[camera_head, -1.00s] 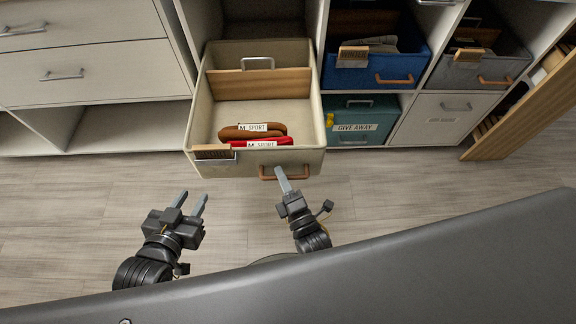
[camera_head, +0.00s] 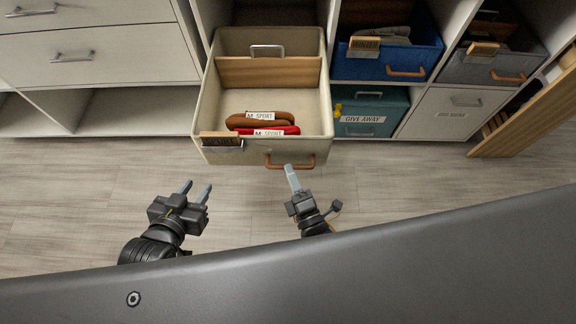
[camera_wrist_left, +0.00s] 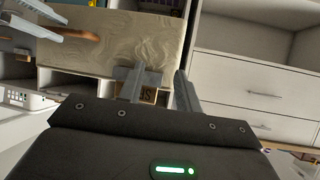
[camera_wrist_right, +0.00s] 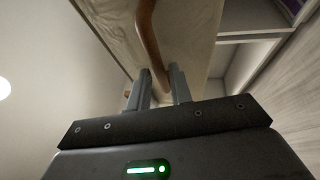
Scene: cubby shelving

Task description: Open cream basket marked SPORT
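The cream basket (camera_head: 325,110) is pulled well out of its cubby, its open top showing. A wooden tag (camera_head: 219,139) is clipped at its front left; its lettering is too small to read surely. A brown item (camera_head: 240,120) and a red item (camera_head: 289,130), both with M. SPORT labels, lie inside. The brown front handle (camera_head: 290,163) is at the front right. My right gripper (camera_head: 291,171) is open just below the handle; in the right wrist view the handle (camera_wrist_right: 150,45) runs toward the gap between its fingers. My left gripper (camera_head: 195,190) is open and empty, left of and below the basket.
White drawers (camera_head: 90,55) are at left. A wooden board (camera_head: 525,105) leans at far right. The floor in front is clear.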

